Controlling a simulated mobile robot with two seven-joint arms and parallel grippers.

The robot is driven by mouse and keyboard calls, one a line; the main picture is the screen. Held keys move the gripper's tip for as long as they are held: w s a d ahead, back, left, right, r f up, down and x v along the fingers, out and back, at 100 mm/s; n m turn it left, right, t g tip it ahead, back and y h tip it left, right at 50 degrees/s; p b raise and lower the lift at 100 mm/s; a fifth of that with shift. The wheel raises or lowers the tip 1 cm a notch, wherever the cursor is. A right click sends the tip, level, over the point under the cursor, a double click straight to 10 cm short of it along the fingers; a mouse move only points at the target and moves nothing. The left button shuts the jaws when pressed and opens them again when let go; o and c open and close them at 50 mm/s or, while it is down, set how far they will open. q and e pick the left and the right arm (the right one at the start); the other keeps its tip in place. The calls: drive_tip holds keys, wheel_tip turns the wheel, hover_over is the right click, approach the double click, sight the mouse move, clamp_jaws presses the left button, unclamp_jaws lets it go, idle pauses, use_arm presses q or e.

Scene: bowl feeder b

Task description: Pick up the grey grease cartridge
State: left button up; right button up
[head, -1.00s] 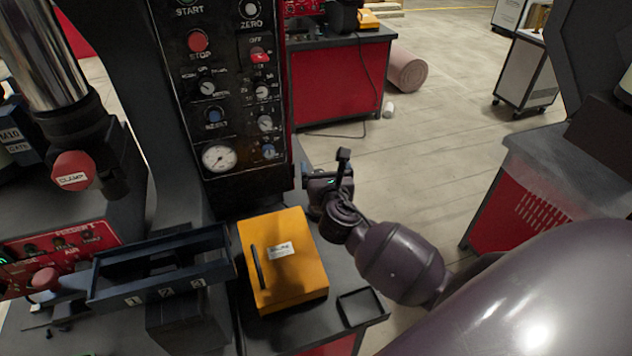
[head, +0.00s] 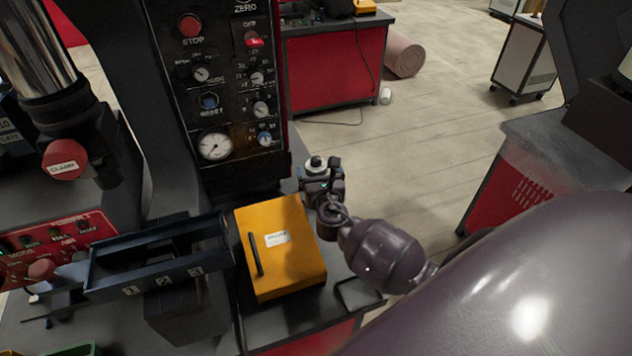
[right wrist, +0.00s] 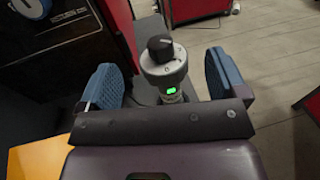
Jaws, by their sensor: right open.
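A grey cylinder with a black knob on top, which looks like the grease cartridge (right wrist: 164,68), stands upright in the right wrist view, between the two blue finger pads. Its top also shows in the head view (head: 315,163) at the far corner of the bench, beside the control panel. My right gripper (head: 321,173) is open, with a finger on either side of the cartridge. In the right wrist view, gaps show between the cartridge and both pads. The cartridge's lower part is hidden behind the gripper. My left gripper is not in view.
A yellow box (head: 285,260) with a black handle lies on the bench left of my right forearm. The black control panel (head: 225,85) rises close behind. A dark numbered tray (head: 160,265) is at left. A small black open tray (head: 358,294) sits at the bench's front edge.

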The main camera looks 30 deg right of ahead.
sight(317, 163)
drive_tip(key=x, duration=0.5)
drive_tip(key=shift+w, duration=0.1)
drive_tip(key=c, duration=1.4)
